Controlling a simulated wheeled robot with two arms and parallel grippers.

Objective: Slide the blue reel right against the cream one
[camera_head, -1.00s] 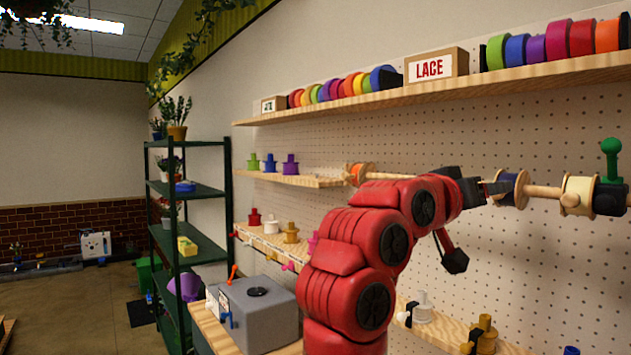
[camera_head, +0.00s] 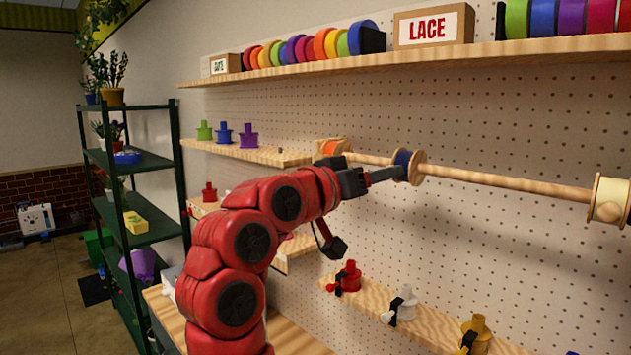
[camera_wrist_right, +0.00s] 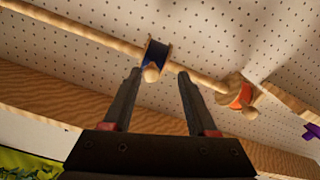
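The blue reel (camera_head: 403,163), with wooden flanges, sits on a long horizontal wooden rod in front of the pegboard. The cream reel (camera_head: 609,198) is on the same rod at the far right, with a long bare stretch of rod between them. My right gripper (camera_head: 392,173) is at the blue reel. In the right wrist view my right gripper (camera_wrist_right: 159,73) is open, its fingers on either side of the blue reel (camera_wrist_right: 154,53) and its wooden knob. Whether they touch it is hard to tell. My left gripper is not in view.
An orange reel (camera_head: 334,148) is at the rod's left end, near the blue one; it also shows in the right wrist view (camera_wrist_right: 241,96). A shelf of coloured rolls (camera_head: 310,46) runs above. Colored spools (camera_head: 348,278) stand on a lower shelf. The rod (camera_head: 505,182) is clear toward the cream reel.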

